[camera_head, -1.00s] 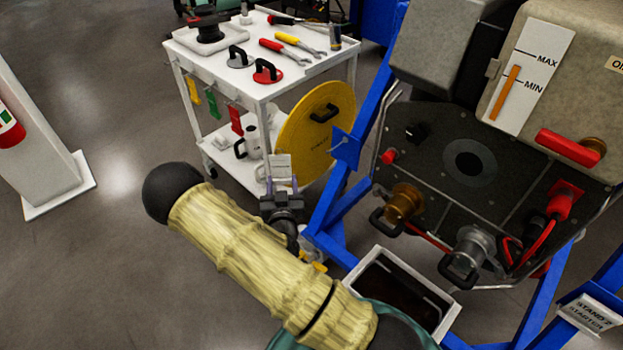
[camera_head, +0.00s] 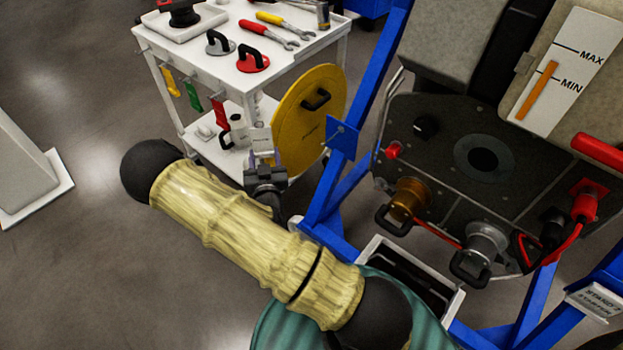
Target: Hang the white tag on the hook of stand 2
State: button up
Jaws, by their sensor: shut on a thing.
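My gripper (camera_head: 262,160) is shut on the white tag (camera_head: 260,138), which stands up from the fingertips in front of the trolley and left of the yellow disc. A small hook (camera_head: 340,129) sticks out of a blue plate on the blue frame of the stand (camera_head: 375,95), right of my gripper. The tag is apart from the hook. A label at the lower right (camera_head: 598,300) begins with "STAND"; its number is hard to read now.
A white trolley (camera_head: 172,118) with tools and yellow, green and red tags on its side stands behind my gripper. A yellow disc (camera_head: 292,125) leans at its right end. An open bin (camera_head: 452,305) sits under the stand's dark panel (camera_head: 455,130).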

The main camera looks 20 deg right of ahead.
jog(key=s+d+f+m+g+h+b, duration=0.3)
jog(key=d+f+m+g+h+b, duration=0.5)
jog(key=d+f+h, duration=0.3)
notch_tip(320, 180, down, 2)
jog(key=shift+s+d+f+m+g, duration=0.2)
jog(key=shift+s+d+m+g, duration=0.05)
jog(key=shift+d+m+g, duration=0.55)
jog(key=shift+x, duration=2.4)
jog(key=shift+w+d+b, duration=0.25)
jog(key=shift+d+b, duration=0.05)
jog(key=shift+d, duration=0.25)
jog(key=o, duration=1.6)
